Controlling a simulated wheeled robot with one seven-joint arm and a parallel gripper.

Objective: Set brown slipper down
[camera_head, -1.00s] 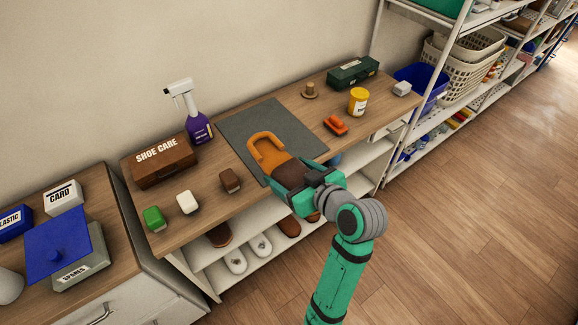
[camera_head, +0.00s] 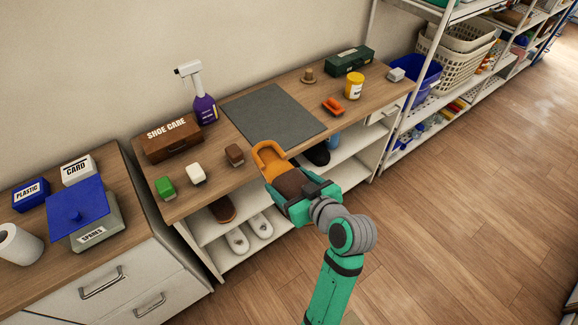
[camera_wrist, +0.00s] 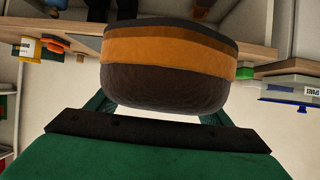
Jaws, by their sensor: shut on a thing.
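A brown slipper (camera_head: 289,181) with an orange-tan rim is held in my gripper (camera_head: 300,200). My gripper is shut on the slipper's dark brown end, and the orange end points toward the bench. In the wrist view the slipper (camera_wrist: 170,80) fills the middle, between the green fingers. In the head view the slipper is at the bench's front edge, just in front of the grey mat (camera_head: 272,115). The mat is bare. I cannot tell the slipper's exact height against the bench top.
The bench (camera_head: 225,175) carries a shoe care box (camera_head: 172,139), a purple spray bottle (camera_head: 204,108), brushes and a yellow tin (camera_head: 354,86). Shelves below hold a brown slipper (camera_head: 222,209), white slippers (camera_head: 248,234) and a dark shoe (camera_head: 317,154). The floor at right is clear.

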